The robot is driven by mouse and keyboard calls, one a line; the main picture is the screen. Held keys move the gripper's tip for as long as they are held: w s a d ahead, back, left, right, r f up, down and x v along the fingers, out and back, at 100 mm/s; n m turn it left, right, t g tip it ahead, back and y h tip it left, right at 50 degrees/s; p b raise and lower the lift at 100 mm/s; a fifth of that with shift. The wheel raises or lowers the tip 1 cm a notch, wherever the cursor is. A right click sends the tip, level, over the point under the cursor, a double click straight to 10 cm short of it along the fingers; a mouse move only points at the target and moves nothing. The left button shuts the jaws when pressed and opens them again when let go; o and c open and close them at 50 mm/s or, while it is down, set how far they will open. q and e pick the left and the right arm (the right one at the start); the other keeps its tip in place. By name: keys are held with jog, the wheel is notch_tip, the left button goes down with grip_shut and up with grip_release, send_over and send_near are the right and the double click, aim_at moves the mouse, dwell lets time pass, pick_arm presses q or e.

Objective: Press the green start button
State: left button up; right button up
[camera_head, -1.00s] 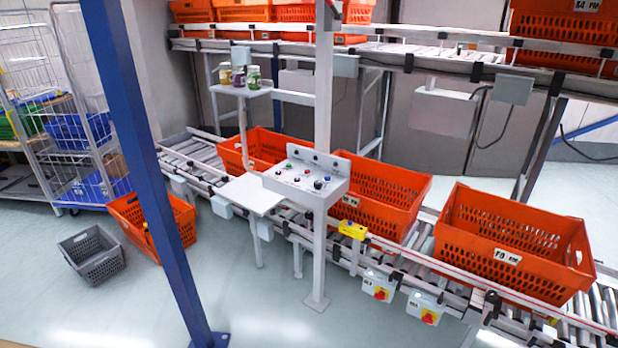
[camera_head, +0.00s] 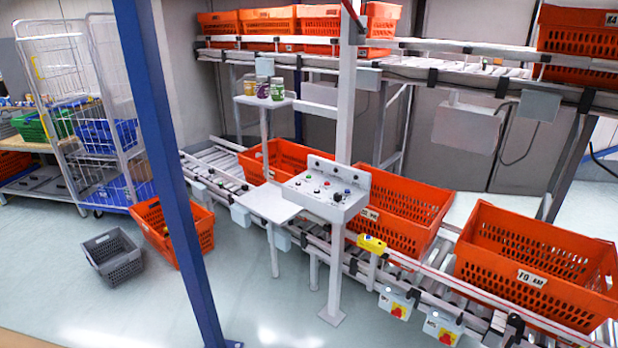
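A grey control box (camera_head: 326,192) is mounted on a white post above the near side of the roller conveyor. Its sloped face carries several small buttons and knobs, among them a red one (camera_head: 327,182), a blue one (camera_head: 347,191) and black ones. A small greenish button seems to be at the upper left of the face, but the buttons are too small to tell this surely. Neither of my grippers is in view, and nothing touches the box.
A blue post (camera_head: 172,170) stands in the left foreground. A small white shelf (camera_head: 268,203) adjoins the box on its left. Orange totes (camera_head: 535,268) sit on the conveyor. A grey crate (camera_head: 113,258) and an orange tote (camera_head: 173,230) are on the floor. Open floor lies in front of the conveyor.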

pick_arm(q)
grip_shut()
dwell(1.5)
